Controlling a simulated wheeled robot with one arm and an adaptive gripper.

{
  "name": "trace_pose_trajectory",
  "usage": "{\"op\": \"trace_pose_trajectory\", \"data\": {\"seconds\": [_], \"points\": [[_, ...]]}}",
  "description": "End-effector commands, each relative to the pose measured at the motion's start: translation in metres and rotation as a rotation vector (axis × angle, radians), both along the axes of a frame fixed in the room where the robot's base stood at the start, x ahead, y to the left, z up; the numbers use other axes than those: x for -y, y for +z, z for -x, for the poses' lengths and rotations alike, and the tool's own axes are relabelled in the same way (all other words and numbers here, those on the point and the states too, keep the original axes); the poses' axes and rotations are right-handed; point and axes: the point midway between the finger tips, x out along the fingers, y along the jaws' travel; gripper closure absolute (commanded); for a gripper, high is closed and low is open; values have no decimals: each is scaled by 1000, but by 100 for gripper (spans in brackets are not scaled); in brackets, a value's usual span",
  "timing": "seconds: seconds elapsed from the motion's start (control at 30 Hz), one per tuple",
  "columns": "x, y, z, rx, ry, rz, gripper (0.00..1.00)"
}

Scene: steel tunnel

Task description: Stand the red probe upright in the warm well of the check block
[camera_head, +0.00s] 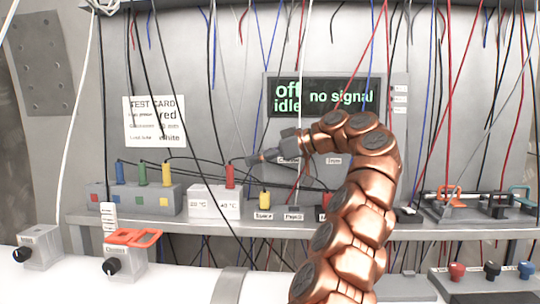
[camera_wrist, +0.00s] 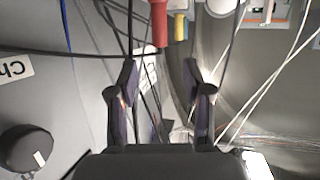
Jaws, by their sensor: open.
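The red probe (camera_head: 230,176) stands upright at the right half of the pale check block (camera_head: 203,205). Its lower end meets the block's top at the side with the higher temperature label; the well itself is hidden. A black cable leaves its top. In the wrist view the red probe (camera_wrist: 160,24) lies past my fingertips, roughly in line with the gap. My gripper (camera_head: 256,159) is just right of the probe's top, apart from it. In the wrist view my gripper (camera_wrist: 160,78) is open, with nothing between its fingers.
A grey rack (camera_head: 136,200) left of the block holds blue, green and yellow probes. Cables hang across the space. A screen (camera_head: 325,97) reads "off idle no signal". A test card (camera_head: 154,122) hangs behind.

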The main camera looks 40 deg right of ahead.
Motion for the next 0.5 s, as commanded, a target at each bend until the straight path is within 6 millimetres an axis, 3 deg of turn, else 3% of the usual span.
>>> {"op": "trace_pose_trajectory", "data": {"seconds": [0.5], "points": [[14, 11, 26, 0, -2, 0, 50]]}}
